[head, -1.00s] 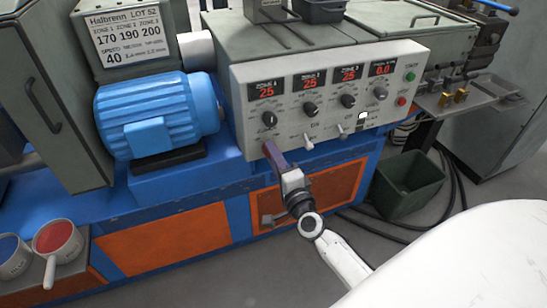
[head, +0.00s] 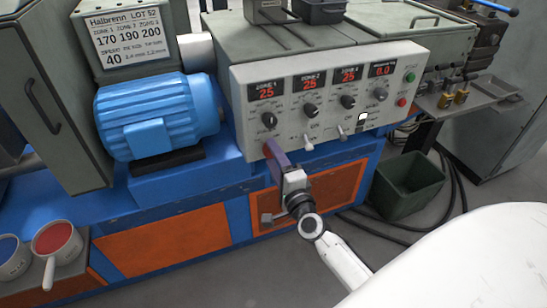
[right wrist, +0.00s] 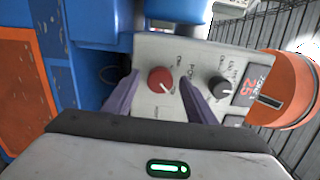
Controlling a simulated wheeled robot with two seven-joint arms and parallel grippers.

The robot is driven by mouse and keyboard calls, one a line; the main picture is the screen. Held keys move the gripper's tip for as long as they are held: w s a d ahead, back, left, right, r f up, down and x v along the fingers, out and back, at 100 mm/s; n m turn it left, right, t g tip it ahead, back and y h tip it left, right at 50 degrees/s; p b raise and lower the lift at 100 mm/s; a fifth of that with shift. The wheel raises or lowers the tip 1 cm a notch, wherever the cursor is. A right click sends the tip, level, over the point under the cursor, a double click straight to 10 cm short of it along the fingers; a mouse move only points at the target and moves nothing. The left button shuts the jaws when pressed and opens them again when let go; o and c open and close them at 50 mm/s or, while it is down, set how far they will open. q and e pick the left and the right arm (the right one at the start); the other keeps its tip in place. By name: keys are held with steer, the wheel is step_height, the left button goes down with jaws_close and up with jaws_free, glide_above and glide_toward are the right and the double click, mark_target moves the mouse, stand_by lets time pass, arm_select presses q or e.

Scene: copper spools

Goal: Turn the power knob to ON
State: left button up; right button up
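The power knob (right wrist: 161,80) is round and red with a pale pointer mark, on the grey control panel (right wrist: 150,48), with printed lettering beside it. In the right wrist view it lies between the two purple fingers of my right gripper (right wrist: 160,76). The fingers are apart, with a gap showing on each side of the knob, so the gripper is open. In the head view my right gripper (head: 272,150) is at the panel's lower left corner and mostly hides the knob. My left gripper is not in view.
Beside the power knob is a black zone knob (right wrist: 222,88); it also shows in the head view (head: 269,120). White toggle switches (head: 308,142) line the panel's lower part. A blue motor (head: 157,115) stands left of the panel. A green bin (head: 408,185) is on the floor at right.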

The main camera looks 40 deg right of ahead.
steer(key=v, duration=1)
steer(key=shift+s, duration=0.15)
stand_by(0.4)
